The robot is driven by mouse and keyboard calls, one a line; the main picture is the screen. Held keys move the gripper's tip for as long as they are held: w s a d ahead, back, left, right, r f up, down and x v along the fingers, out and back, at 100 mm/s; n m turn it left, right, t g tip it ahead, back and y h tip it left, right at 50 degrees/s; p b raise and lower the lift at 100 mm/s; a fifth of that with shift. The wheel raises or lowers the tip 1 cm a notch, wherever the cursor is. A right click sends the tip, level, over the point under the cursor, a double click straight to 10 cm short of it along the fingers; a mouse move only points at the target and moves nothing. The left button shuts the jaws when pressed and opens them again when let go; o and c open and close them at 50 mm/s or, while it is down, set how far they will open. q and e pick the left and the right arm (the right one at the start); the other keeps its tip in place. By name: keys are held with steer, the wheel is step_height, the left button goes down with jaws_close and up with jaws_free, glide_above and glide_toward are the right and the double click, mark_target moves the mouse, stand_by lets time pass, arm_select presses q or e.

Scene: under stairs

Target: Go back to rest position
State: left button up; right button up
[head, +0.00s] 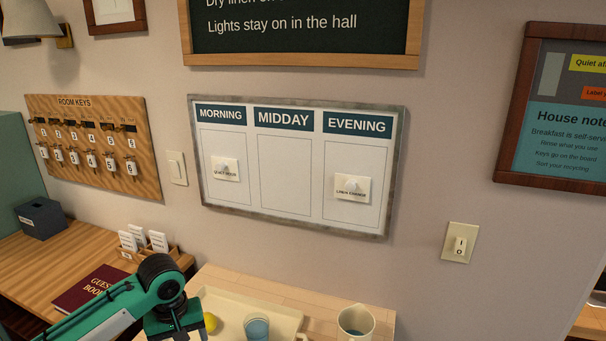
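My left arm reaches in from the lower left in the head view, over the front of the wooden desk. The top of my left gripper (173,328) shows at the bottom edge; its fingertips are cut off, so I cannot tell if it is open or holds anything. My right gripper is out of view. A white board (285,170) with morning, midday and evening columns hangs on the wall. One card (225,170) is in the morning column and another card (352,188) is in the evening column. The midday column is empty.
A pale tray (285,312) holds a yellow thing (210,322) and a blue cup (257,327). A jug (355,321) stands to the right. A red guest book (88,290), a card holder (150,252) and a dark box (42,219) are on the desk (30,265).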

arm_select(q)
steer(key=s+d+f+m+t+h, duration=0.25)
steer(key=s+d+f+m, duration=0.35)
steer(key=s+d+f, duration=0.5)
steer(key=s+a+f+y, duration=0.1)
steer(key=s+a, duration=0.3)
steer(key=s, duration=0.4)
steer(key=s+a+f+y, duration=0.1)
steer(key=s+a, duration=0.3)
steer(key=s, duration=0.3)
step_height(320, 180, down, 31)
steer(key=s+m, duration=0.1)
steer(key=s, duration=0.1)
steer(key=s+a+f+g, duration=0.1)
steer(key=s+a+f, duration=0.1)
steer(key=s+f, duration=0.7)
steer(key=s+a+f, duration=0.1)
steer(key=s+f, duration=0.8)
steer(key=f, duration=0.1)
steer(key=shift+a+g+y, duration=0.35)
steer(key=shift+s+f, duration=0.1)
